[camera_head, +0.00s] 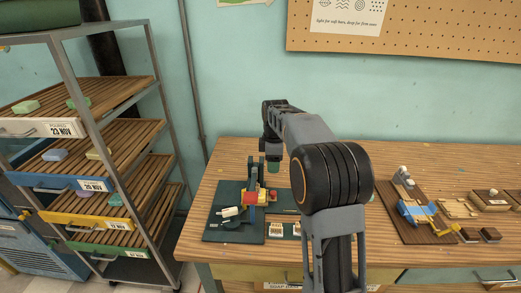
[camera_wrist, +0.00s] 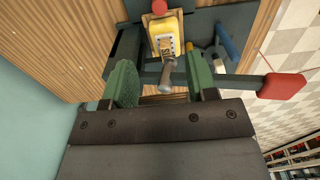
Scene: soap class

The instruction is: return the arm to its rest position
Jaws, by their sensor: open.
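My arm reaches out over the wooden workbench (camera_head: 400,160), with its wrist bent downward. My gripper (camera_head: 272,165) is partly hidden by the arm in the head view. It hangs beside a press-like device (camera_head: 252,190) with blue uprights and red and yellow parts on a dark green base. In the wrist view, my gripper (camera_wrist: 163,80) is open, its green-padded fingers apart. A yellow labelled block (camera_wrist: 166,36) and a metal rod (camera_wrist: 167,74) show beyond and between the fingers. I cannot tell whether they touch. A red-ended lever (camera_wrist: 282,86) extends to the right.
A metal rack (camera_head: 140,185) with slatted shelves and colored soaps stands left. A wooden board with a blue tool (camera_head: 413,211) and small blocks lie on the bench's right. A pegboard (camera_head: 420,40) hangs on the wall. Space above the bench's right side is clear.

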